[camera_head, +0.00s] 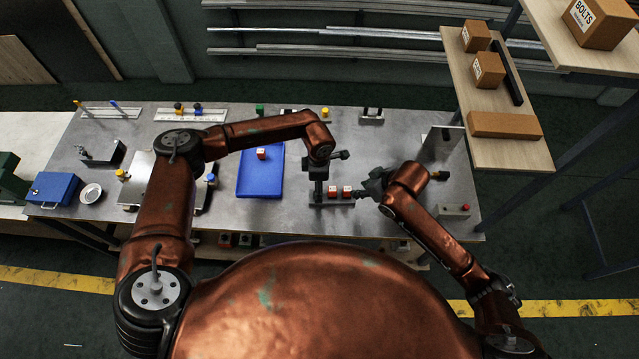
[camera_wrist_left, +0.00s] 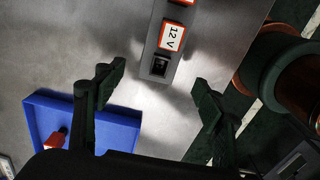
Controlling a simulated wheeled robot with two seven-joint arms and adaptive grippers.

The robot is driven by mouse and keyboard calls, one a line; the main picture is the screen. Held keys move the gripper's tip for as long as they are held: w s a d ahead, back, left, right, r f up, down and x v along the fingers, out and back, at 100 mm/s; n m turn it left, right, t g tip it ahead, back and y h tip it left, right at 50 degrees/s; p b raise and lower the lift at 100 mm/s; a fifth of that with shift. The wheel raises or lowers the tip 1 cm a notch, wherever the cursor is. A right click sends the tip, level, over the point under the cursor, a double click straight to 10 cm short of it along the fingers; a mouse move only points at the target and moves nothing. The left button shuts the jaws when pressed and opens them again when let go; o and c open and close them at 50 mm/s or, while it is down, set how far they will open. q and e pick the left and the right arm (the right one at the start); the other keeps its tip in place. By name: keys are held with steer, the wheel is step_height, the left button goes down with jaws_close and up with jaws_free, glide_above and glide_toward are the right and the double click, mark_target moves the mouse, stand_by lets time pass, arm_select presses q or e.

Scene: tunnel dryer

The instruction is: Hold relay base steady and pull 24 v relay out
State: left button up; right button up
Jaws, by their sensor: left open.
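The grey relay base (camera_wrist_left: 150,60) runs up from the middle of the left wrist view. A red and white relay labelled 12 V (camera_wrist_left: 171,36) sits in it. A second relay is cut off at the top edge, its label unreadable. The near socket (camera_wrist_left: 159,66) is empty. My left gripper (camera_wrist_left: 157,95) is open, its fingers apart on either side of the base's near end. In the head view, two relays (camera_head: 347,190) show in the base. My right gripper (camera_head: 369,187) is close to the base's right end; its jaws are unclear. No 24 V label is readable.
A blue tray (camera_head: 253,183) with one red relay (camera_head: 262,153) in it lies left of the base. A grey upright panel (camera_head: 443,145) stands at the table's right. A blue box (camera_head: 53,188) and small dish (camera_head: 90,193) are far left.

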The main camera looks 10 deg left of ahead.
arm_select(q)
steer(key=shift+f, duration=3.55)
steer(key=shift+c, duration=0.5)
